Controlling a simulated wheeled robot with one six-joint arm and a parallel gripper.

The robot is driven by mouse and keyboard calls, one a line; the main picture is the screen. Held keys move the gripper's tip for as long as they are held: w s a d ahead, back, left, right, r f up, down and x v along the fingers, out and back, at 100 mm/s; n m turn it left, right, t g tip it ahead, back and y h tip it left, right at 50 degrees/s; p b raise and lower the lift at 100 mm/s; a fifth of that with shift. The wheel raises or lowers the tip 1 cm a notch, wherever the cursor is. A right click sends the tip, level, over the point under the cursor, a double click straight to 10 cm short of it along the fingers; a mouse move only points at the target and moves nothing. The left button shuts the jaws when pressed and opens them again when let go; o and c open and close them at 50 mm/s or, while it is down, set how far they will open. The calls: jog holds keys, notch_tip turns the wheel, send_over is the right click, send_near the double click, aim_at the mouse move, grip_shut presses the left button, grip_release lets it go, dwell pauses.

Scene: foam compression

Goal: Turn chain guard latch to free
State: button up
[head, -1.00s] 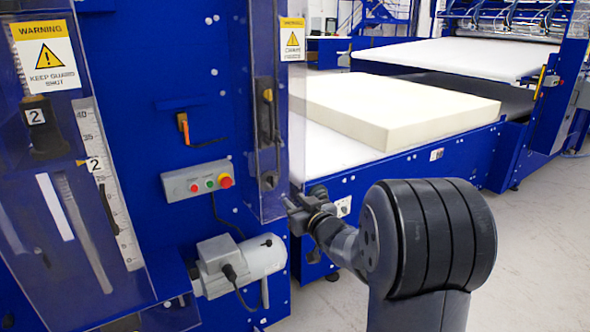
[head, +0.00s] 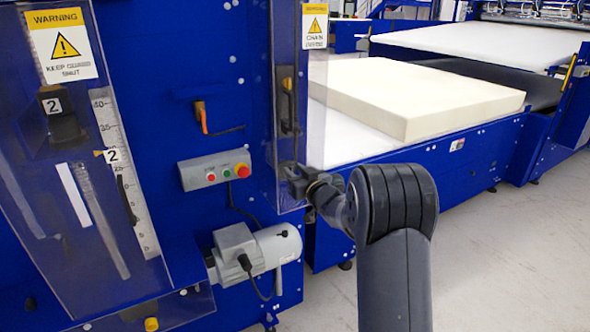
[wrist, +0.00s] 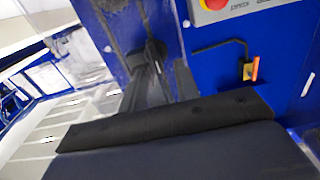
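The clear chain guard (head: 262,120) stands at the right edge of the blue machine panel, under a yellow chain warning sign (head: 315,27). A dark upright latch-like part (head: 288,100) shows behind the clear sheet. My gripper (head: 287,179) is at the guard's lower end, its fingers apart. In the wrist view, the two dark fingers (wrist: 160,88) reach toward a small black part (wrist: 153,55) on the blue surface. That part seems to lie between or just beyond the fingertips; contact cannot be told. The latch's turned position is not clear.
A control box (head: 214,170) with a red button and a grey motor (head: 255,250) are left of my gripper. An orange-handled part (head: 200,117) sits higher on the panel. A cream foam block (head: 420,100) lies on the conveyor to the right. Floor at the right is clear.

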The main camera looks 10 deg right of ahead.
jog(key=shift+w, duration=0.2)
grip_shut()
